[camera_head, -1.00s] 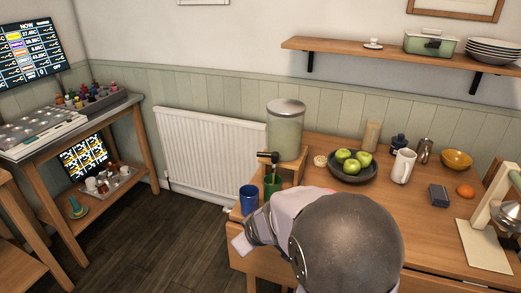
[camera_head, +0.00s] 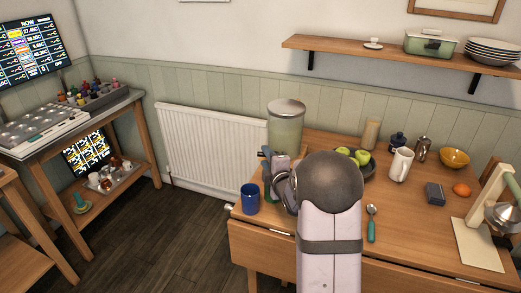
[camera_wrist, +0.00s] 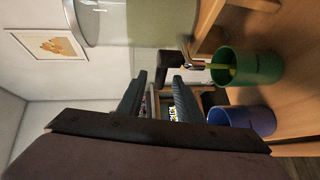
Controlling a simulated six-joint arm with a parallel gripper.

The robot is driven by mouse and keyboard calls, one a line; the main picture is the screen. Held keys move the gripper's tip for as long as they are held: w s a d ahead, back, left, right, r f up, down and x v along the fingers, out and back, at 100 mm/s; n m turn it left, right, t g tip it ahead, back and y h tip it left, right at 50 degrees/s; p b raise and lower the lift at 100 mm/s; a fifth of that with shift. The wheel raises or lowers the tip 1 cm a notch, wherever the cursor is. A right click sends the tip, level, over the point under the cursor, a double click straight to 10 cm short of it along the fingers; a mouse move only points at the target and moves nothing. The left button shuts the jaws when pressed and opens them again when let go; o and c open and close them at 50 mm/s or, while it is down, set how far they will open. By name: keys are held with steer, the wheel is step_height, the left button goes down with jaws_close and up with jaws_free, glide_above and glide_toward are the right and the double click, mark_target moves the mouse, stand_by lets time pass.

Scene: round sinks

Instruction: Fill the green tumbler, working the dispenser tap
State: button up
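The drinks dispenser (camera_head: 286,125), a clear jar with a metal lid and pale contents, stands at the table's back left; its jar also shows in the wrist view (camera_wrist: 160,22). Its black tap (camera_wrist: 172,68) shows just beyond my fingertips. The green tumbler (camera_wrist: 258,68) stands under the spout; in the head view (camera_head: 267,190) my gripper mostly hides it. A yellowish streak shows in its mouth; I cannot tell whether it is liquid. My gripper (camera_wrist: 159,78) is open, fingers apart and empty, close to the tap. The fill level is unclear.
A blue tumbler (camera_head: 250,198) stands beside the green one, near the table's left edge. A teal-handled spoon (camera_head: 371,224) lies right of my arm. A fruit bowl (camera_head: 369,171), white jug (camera_head: 402,165) and lamp (camera_head: 480,240) stand farther right.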

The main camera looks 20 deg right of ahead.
steer(key=p+x, duration=0.1)
steer(key=x, duration=0.6)
steer(key=shift+p, duration=0.4)
steer(key=shift+w, duration=0.15)
steer(key=shift+f, duration=0.1)
jaws_close()
